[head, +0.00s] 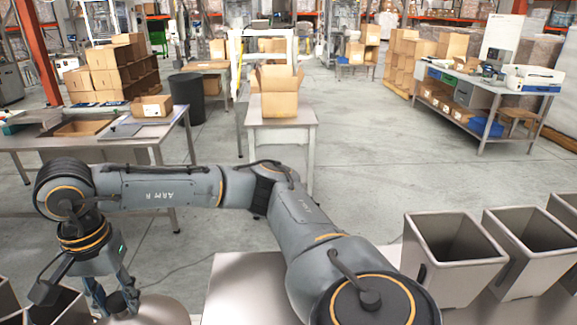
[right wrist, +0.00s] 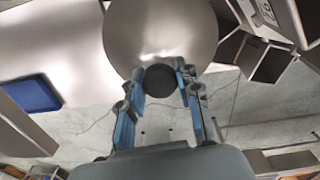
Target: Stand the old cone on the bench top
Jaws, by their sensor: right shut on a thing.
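My right gripper (head: 115,298) is at the lower left of the head view, at the end of my arm, pointing down. In the right wrist view its two blue fingers (right wrist: 161,92) close around a dark round knob (right wrist: 160,79). The knob sits on a broad, round, shiny metal cone (right wrist: 160,28). The cone shows in the head view as a pale curved surface (head: 155,311) under the fingers, cut off by the lower edge. Whether its underside touches anything is hidden. A grey bench top (head: 85,142) stands at the left, beyond my arm. My left gripper is not in view.
Open metal buckets (head: 455,245) line the lower right, with more at the lower left. A flat metal surface (head: 245,285) lies at bottom centre. A small table (head: 282,118) bears an open carton. A blue item (right wrist: 32,94) shows in the wrist view. Mid floor is clear.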

